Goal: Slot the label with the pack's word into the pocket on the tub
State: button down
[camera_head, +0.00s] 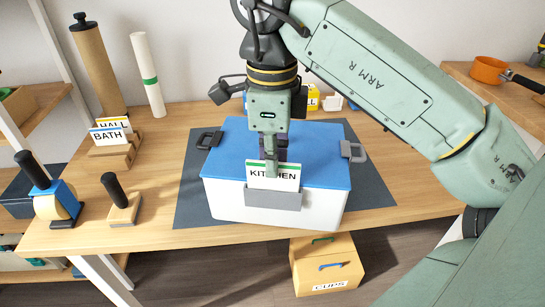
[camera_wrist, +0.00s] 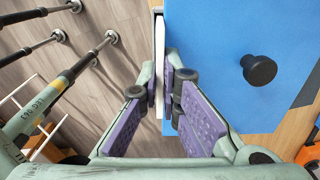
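The white tub (camera_head: 222,200) with a blue lid (camera_head: 225,160) stands on a dark mat. A grey pocket (camera_head: 273,200) is on its front wall. A white label (camera_head: 290,182) with a green top stripe reads KITCHEN. It stands upright at the pocket, its lower edge hidden behind the pocket's front. My gripper (camera_head: 272,168) points down over the label, with a finger in front of it. In the wrist view my gripper's purple-padded fingers (camera_wrist: 162,92) close on both sides of the label's thin white edge (camera_wrist: 160,65). I cannot tell how deep the label sits.
A wooden holder (camera_head: 118,155) at left carries labels reading BATH and, partly hidden, HALL. Stamp-like tools (camera_head: 124,205), a tape roller (camera_head: 55,203) and rolls stand nearby. A yellow pack (camera_head: 313,100) is partly hidden behind the tub. A CUPS box (camera_head: 328,270) sits below the table.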

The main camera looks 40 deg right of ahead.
jog(key=shift+f+b, duration=0.75)
jog(key=shift+f, duration=0.25)
jog(key=c, duration=1.7)
grip_release()
